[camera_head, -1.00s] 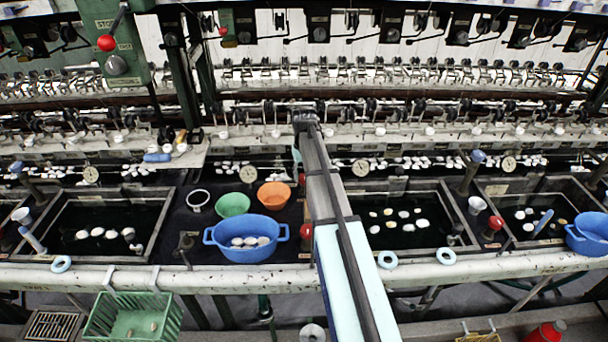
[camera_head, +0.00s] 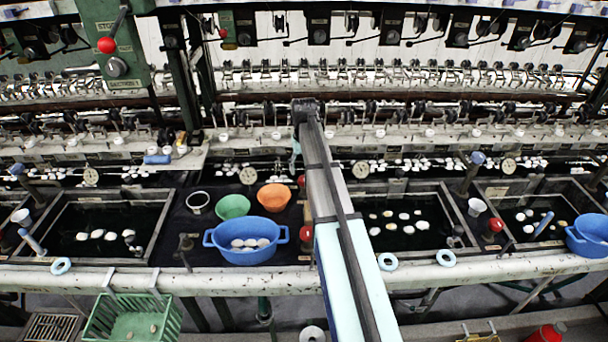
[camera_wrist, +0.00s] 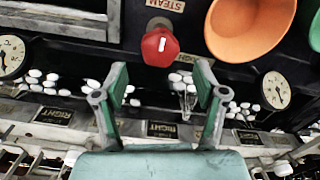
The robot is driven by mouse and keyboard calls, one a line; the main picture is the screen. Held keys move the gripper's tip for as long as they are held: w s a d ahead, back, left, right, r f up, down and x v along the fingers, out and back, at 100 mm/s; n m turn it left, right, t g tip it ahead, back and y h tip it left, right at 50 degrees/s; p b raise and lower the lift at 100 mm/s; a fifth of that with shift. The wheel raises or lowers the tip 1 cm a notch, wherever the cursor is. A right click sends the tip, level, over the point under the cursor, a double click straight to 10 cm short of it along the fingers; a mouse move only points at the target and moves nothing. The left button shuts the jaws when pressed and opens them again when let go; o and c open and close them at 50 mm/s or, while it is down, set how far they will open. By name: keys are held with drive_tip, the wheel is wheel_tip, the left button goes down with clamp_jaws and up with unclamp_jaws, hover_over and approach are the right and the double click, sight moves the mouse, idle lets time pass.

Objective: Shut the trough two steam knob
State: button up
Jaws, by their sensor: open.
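A red steam knob (camera_wrist: 160,47) with a white mark is near the top middle of the wrist view, below a STEAM label (camera_wrist: 165,5). My gripper (camera_wrist: 160,82) is open and empty. Its green fingers stand apart, with the knob beyond the tips and between their lines, apart from them. In the head view a bit of red knob (camera_head: 301,181) shows beside the orange bowl, mostly behind my arm. My gripper's fingers are hidden there behind the arm's end. The middle trough (camera_head: 446,186) lies to the right of my arm; I cannot read its number.
An orange bowl (camera_wrist: 245,28) is close to the knob's right in the wrist view. Dial gauges (camera_wrist: 275,90) and (camera_wrist: 12,55) flank it. White cocoons (camera_wrist: 180,80) lie behind the fingers. A blue basin (camera_head: 245,252) and green bowl (camera_head: 232,206) stand left of my arm.

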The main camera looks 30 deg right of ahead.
sight(304, 177)
wheel_tip(304, 177, up, 8)
drive_tip(key=shift+f, duration=0.1)
idle(0.5)
